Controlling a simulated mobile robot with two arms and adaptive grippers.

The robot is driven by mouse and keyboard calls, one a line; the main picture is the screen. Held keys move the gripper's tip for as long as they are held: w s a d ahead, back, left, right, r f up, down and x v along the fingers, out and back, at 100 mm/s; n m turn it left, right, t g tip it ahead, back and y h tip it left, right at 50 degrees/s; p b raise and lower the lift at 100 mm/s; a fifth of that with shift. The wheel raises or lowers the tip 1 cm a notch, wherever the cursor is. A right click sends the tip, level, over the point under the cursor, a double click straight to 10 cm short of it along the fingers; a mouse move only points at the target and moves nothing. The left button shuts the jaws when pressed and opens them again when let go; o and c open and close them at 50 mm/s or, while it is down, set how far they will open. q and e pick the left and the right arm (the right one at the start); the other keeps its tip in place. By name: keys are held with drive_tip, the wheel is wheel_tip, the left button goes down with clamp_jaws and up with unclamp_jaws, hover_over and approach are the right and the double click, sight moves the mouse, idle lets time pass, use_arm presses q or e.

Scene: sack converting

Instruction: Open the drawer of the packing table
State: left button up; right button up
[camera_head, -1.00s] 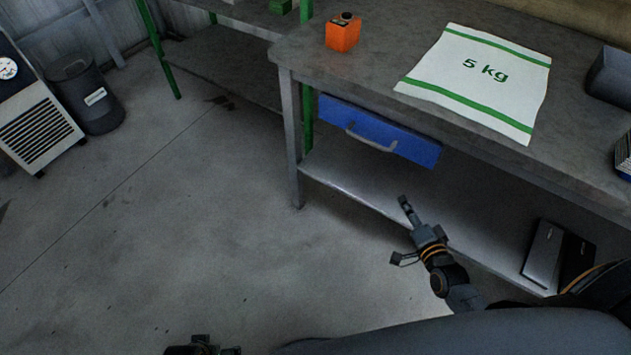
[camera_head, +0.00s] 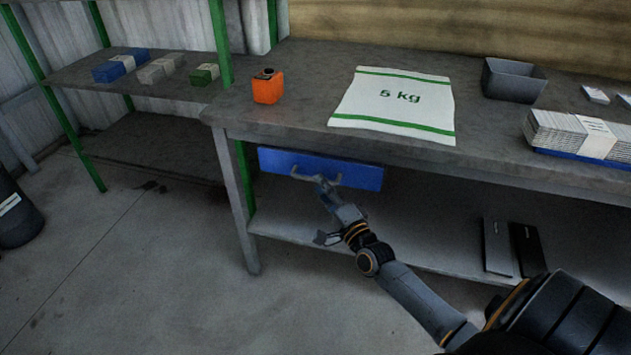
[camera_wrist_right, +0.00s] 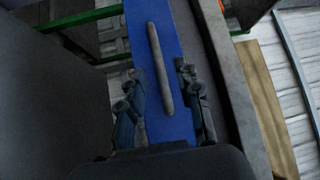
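The packing table (camera_head: 290,110) has a blue drawer (camera_head: 360,176) under its top, near the left end. The drawer front looks closed, close under the table edge. Its grey bar handle (camera_head: 297,173) is partly hidden by my right gripper (camera_head: 322,184). In the right wrist view the handle (camera_wrist_right: 158,60) runs lengthwise between the two spread fingers of my right gripper (camera_wrist_right: 162,92), with a visible gap on both sides. The right gripper is open; contact with the handle does not show. My left gripper is not in view.
On the tabletop are an orange container (camera_head: 268,90), a white 5 kg sack (camera_head: 395,108), a grey bin (camera_head: 512,80) and a stack of sacks (camera_head: 575,135). A lower shelf (camera_head: 420,235) lies below the drawer. The floor in front is clear.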

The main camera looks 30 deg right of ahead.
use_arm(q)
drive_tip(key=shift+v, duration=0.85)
use_arm(e)
drive_tip(key=shift+w+d+r, duration=0.1)
drive_tip(key=shift+w+r, duration=0.1)
drive_tip(key=shift+w, duration=1.6)
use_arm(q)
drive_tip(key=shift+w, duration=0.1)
use_arm(e)
clamp_jaws()
